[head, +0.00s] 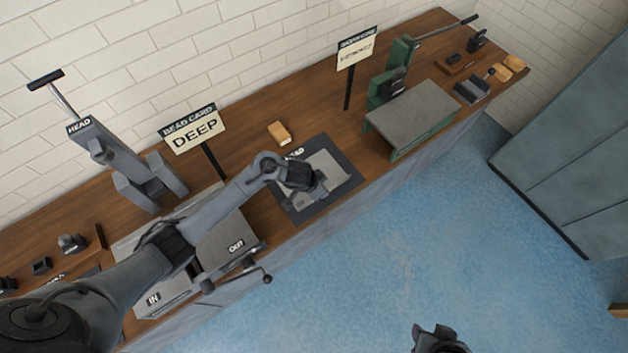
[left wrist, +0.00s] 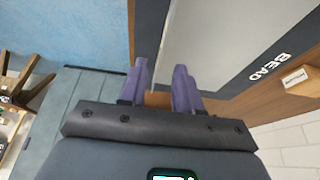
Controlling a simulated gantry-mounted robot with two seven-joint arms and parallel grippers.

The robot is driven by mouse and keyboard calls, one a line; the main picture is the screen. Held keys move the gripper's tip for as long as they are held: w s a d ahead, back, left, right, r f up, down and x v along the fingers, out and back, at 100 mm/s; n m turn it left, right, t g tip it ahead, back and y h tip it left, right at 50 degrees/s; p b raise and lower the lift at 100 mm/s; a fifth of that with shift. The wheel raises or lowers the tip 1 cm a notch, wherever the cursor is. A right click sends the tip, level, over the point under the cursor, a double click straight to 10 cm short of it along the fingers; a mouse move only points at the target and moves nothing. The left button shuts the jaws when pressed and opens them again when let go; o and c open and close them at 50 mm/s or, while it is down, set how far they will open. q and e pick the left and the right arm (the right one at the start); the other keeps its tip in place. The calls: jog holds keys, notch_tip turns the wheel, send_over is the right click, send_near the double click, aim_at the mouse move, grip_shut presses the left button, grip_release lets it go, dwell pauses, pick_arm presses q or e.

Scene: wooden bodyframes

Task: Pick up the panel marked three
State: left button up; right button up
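A flat grey panel (head: 337,175) lies on a dark mat (head: 352,160) lettered BEAD on the bench. No number three is readable on it; my arm covers part of it. It also shows in the left wrist view (left wrist: 215,40), beyond the fingertips. My left gripper (head: 312,190) is over the panel and mat in the head view. A dark part at the bottom edge, probably my right gripper (head: 438,342), is cut off.
A grey machine (head: 228,240) marked IN and OUT stands left of the mat. A green-framed bench tool (head: 412,117) stands right. A wooden block (head: 279,133) and the DEEP card (head: 194,133) stand behind. The blue floor in front is clear.

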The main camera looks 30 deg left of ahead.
pick_arm(q)
jog(key=b+x, duration=0.1)
jog(key=x, duration=0.4)
jog(key=shift+w, duration=0.1)
jog(key=shift+r, duration=0.1)
grip_shut()
